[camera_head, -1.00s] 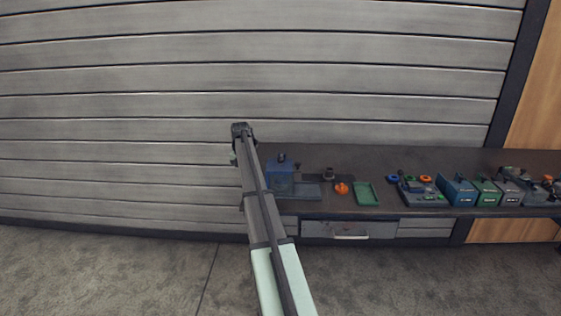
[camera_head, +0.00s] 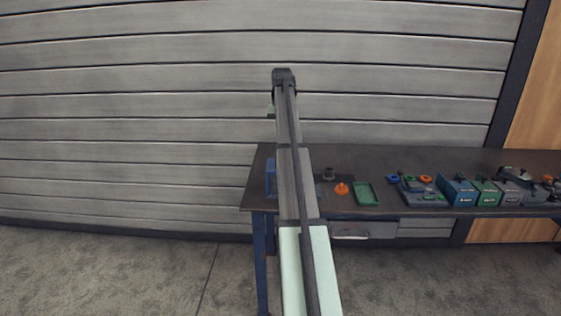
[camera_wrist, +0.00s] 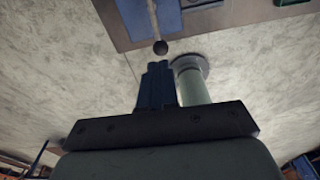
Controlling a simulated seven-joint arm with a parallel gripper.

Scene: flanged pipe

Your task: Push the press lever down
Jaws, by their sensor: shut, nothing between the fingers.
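In the head view, the blue press (camera_head: 270,177) stands at the left end of the bench, mostly hidden behind my arm; its lever cannot be seen there. In the wrist view, the blue press body (camera_wrist: 135,18) is at the top edge. The press lever (camera_wrist: 154,20) is a thin light rod ending in a dark ball knob (camera_wrist: 160,47). My gripper (camera_wrist: 158,64) is shut and empty, with its fingertips just below the knob in the picture. A small gap shows between them; I cannot tell the distance in depth.
The bench (camera_head: 257,190) runs to the right. On it are an orange part (camera_head: 342,188), a green tray (camera_head: 366,194), a grey fixture with coloured rings (camera_head: 422,193) and several labelled bins (camera_head: 459,191). A slatted wall (camera_head: 150,100) stands behind. Space above the bench is clear.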

